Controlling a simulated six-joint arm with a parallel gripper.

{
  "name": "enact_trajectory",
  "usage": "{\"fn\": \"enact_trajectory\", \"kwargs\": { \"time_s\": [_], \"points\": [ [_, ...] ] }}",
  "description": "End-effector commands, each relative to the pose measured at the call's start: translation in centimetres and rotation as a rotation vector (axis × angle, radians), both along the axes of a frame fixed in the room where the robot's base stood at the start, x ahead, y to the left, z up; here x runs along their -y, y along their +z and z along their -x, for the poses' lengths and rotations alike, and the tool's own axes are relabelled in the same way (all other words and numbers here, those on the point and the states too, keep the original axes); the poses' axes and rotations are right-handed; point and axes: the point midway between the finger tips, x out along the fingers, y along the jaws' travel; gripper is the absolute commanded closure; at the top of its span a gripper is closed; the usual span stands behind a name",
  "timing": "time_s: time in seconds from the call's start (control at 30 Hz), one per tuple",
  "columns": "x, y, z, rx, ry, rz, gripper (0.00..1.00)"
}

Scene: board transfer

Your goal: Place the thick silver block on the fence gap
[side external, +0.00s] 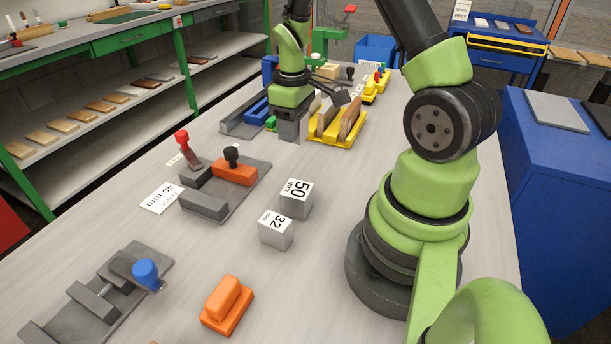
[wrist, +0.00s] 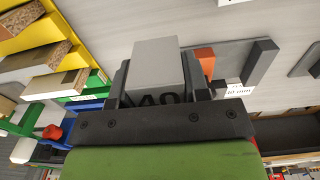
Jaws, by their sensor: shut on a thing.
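My gripper (side external: 289,128) is shut on a silver block, above or near the bench behind the fence fixture. The held block (wrist: 158,65) shows between both fingers in the wrist view, with a partly hidden mark that looks like 40. The fence fixture (side external: 240,195) is a grey plate with grey bars, an orange block and a red-handled clamp; a gap lies between its bars. Its plate shows in the wrist view (wrist: 233,60). A label (side external: 160,198) reading 40 mm lies beside it. Silver blocks marked 50 (side external: 296,199) and 32 (side external: 276,230) stand on the bench.
An orange block (side external: 227,305) and a grey fixture with a blue knob (side external: 145,272) lie at the front. Bench around the numbered blocks is clear.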

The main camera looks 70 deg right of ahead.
Motion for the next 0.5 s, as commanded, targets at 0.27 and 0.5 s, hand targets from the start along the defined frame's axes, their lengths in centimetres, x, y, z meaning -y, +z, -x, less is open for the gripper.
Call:
{"fn": "enact_trajectory", "kwargs": {
  "time_s": [0.27, 0.5],
  "points": [
    [0.3, -5.0, 0.2, -0.004, 0.001, -0.002, 0.91],
    [0.2, -7.9, 0.2, -0.004, 0.000, -0.002, 0.91]
  ]
}}
